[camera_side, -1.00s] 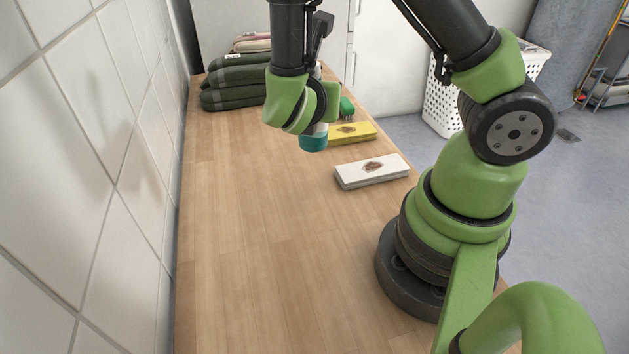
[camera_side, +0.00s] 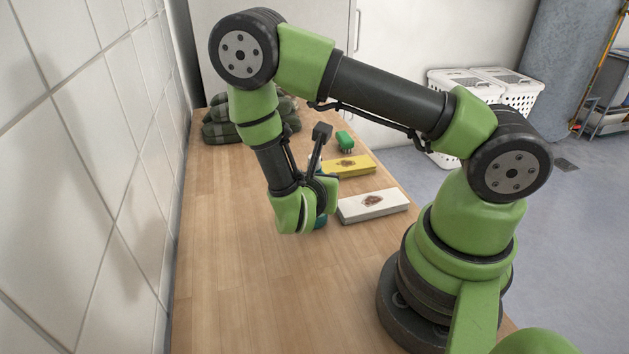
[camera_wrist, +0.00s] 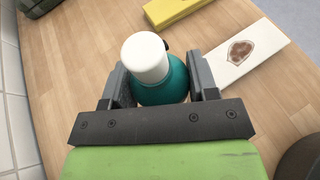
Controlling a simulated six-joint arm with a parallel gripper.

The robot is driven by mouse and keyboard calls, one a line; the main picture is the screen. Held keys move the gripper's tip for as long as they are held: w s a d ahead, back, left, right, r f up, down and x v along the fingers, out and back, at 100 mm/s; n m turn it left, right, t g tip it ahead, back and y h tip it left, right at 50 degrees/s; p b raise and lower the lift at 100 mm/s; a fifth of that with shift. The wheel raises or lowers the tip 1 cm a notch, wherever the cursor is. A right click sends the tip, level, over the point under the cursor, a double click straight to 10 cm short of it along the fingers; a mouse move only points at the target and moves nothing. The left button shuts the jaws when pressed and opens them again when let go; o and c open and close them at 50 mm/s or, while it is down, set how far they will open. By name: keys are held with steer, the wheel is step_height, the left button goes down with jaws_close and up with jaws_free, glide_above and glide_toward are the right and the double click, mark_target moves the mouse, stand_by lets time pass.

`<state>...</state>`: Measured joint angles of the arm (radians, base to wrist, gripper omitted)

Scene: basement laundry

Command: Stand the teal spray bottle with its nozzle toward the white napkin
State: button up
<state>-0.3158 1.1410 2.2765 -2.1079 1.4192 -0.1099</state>
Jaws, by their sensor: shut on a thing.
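The teal spray bottle (camera_wrist: 165,88) is upright between the jaws of my gripper (camera_wrist: 160,78) in the wrist view. Its white cap (camera_wrist: 145,55) faces the camera, and a small dark nozzle (camera_wrist: 167,44) points to the upper right. In the side view my gripper (camera_side: 321,193) hides most of the bottle; a teal part (camera_side: 321,221) shows low by the table, and I cannot tell whether it touches. The white napkin (camera_side: 373,205), with a brown motif, lies just right of the bottle; it also shows in the wrist view (camera_wrist: 255,45).
A yellow napkin (camera_side: 347,166) lies behind the white one, with a green brush (camera_side: 345,141) beyond it. Dark green folded towels (camera_side: 222,131) are at the back left. The wooden tabletop (camera_side: 250,290) is clear in front; a tiled wall (camera_side: 80,150) borders its left.

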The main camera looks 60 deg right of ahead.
steer(key=o, duration=1.2)
steer(key=shift+f, duration=0.1)
